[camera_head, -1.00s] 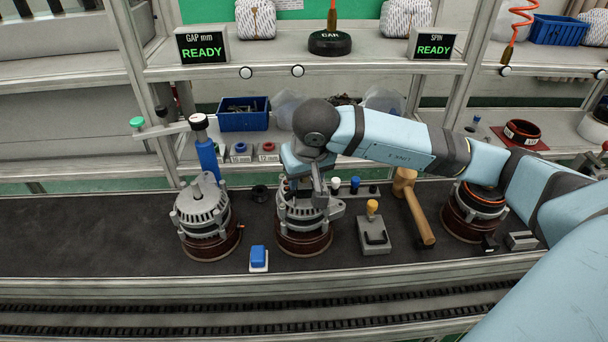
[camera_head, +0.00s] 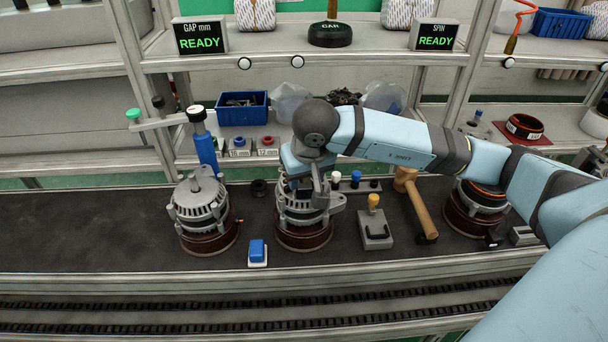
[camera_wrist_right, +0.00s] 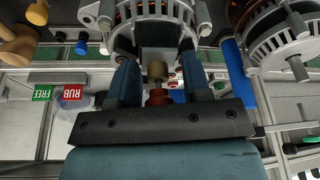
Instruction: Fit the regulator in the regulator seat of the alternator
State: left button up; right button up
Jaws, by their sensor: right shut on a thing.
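The middle alternator (camera_head: 304,230) stands on a dark red round base on the bench. My right gripper (camera_head: 318,190) is over its top, pointing down. The alternator's slotted housing (camera_wrist_right: 125,40) lies just beyond the fingertips. The fingers and arm hide the seat, so I cannot tell whether the part sits in it. My left gripper is out of view.
Another alternator (camera_head: 199,208) stands to the left, and one (camera_head: 476,208) to the right. A blue button (camera_head: 257,250), a grey fixture with a yellow knob (camera_head: 374,232) and a mallet (camera_head: 418,212) are close by. The far left belt is clear.

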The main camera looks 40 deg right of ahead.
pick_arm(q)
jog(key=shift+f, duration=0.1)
pick_arm(e)
jog(key=o, duration=1.4)
jog(key=shift+c, duration=0.2)
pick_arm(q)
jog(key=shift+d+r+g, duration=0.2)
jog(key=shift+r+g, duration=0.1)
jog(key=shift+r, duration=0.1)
pick_arm(e)
jog(key=d+v, duration=0.1)
jog(key=v, duration=1.2)
jog(key=shift+a+r, duration=0.4)
jog(key=shift+a, duration=0.1)
jog(key=shift+s, duration=0.1)
